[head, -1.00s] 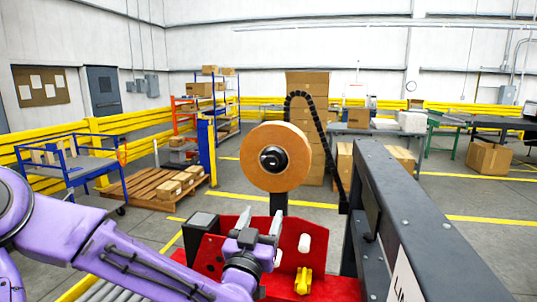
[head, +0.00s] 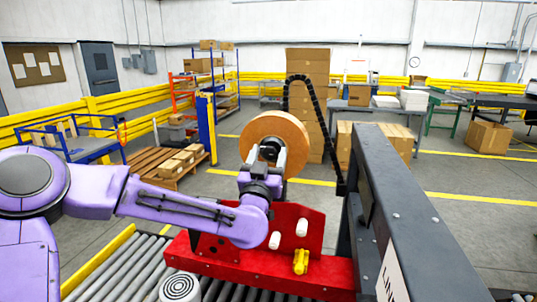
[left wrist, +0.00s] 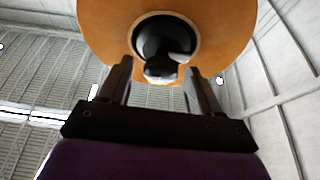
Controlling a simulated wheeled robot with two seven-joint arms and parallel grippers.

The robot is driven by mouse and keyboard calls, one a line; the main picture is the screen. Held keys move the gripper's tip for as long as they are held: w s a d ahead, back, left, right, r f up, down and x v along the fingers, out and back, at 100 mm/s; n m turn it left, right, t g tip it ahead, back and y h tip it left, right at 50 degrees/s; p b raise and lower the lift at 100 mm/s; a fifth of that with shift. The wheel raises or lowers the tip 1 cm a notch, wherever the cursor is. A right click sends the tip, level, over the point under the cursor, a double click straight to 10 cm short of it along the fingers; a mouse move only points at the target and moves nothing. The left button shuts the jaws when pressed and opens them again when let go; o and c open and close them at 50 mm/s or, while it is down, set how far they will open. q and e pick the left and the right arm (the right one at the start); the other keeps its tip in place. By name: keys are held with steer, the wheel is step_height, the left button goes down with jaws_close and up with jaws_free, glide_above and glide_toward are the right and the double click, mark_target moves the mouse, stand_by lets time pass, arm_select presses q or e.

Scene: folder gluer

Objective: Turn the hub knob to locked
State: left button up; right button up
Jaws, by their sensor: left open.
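The hub knob (left wrist: 160,68) is a small dark knob at the middle of the black hub (left wrist: 164,38), inside a large tan roll (left wrist: 105,22). In the head view the roll (head: 292,130) stands above the red machine frame, and my gripper partly hides its hub. My left gripper (head: 262,160) is raised in front of the hub. In the left wrist view its two dark fingers (left wrist: 158,72) are apart, with the knob showing between their tips. Whether the fingers touch the knob I cannot tell. My right gripper is not in view.
The red frame (head: 240,262) carries white rollers and a yellow knob (head: 300,262) below the roll. A dark grey beam (head: 420,200) runs close on the right. A conveyor with metal rollers (head: 120,270) lies at the front left. A black cable chain (head: 322,115) arches behind the roll.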

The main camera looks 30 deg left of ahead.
arm_select(q)
steer(key=c, duration=1)
steer(key=shift+f+n+y+b, duration=0.2)
steer(key=shift+n+y+b, duration=0.4)
steer(key=shift+n+b, duration=0.65)
steer(key=n+g+y+b, duration=0.1)
steer(key=n+b, duration=0.1)
steer(key=n, duration=0.2)
steer(key=shift+y, duration=0.3)
steer(key=n+g, duration=0.1)
steer(key=n, duration=0.1)
steer(key=n+y+b, duration=0.1)
steer(key=shift+d+n+g+y, duration=0.1)
steer(key=shift+n+g+y, duration=0.2)
steer(key=shift+n+g, duration=0.1)
steer(key=n+g+b, duration=0.1)
steer(key=n, duration=0.1)
steer(key=n+y, duration=0.1)
steer(key=n, duration=0.1)
steer(key=shift+r+n+g+b, duration=0.1)
steer(key=shift+n+g+b, duration=0.15)
steer(key=shift+g+b, duration=0.15)
steer(key=n+g+b, duration=0.1)
steer(key=n, duration=0.3)
steer(key=shift+n+g, duration=0.4)
steer(key=shift+r+n+g+b, duration=0.1)
steer(key=shift+n+g+b, duration=0.35)
steer(key=shift+n, duration=0.85)
